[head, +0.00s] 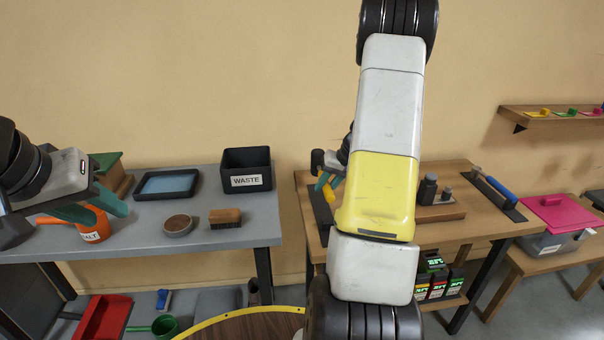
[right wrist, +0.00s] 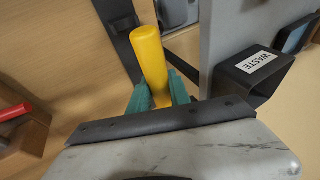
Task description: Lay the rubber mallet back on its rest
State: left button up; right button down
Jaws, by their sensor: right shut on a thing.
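The mallet's yellow handle (right wrist: 150,58) is between the teal fingers of my right gripper (right wrist: 158,96) in the right wrist view. In the head view, the right gripper (head: 327,179) is partly hidden by my own arm, above the left end of the wooden bench. The yellow handle (head: 328,194) shows below its fingers, and a dark piece, perhaps the mallet head (head: 317,160), above. A dark strip (head: 319,212), possibly the rest, lies bare on the bench under the gripper.
The grey table holds a black WASTE bin (head: 246,172), a blue-lined tray (head: 166,184), a brush (head: 224,217) and a round dish (head: 177,223). A blue-handled tool (head: 499,188) lies on another dark strip at the bench's right. Dark bottles (head: 428,190) stand mid-bench.

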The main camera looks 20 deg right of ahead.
dwell(0.3)
jog(key=shift+f, duration=4)
jog(key=c, duration=1.1)
grip_release()
jog(key=shift+s, duration=0.1)
jog(key=shift+v, duration=4)
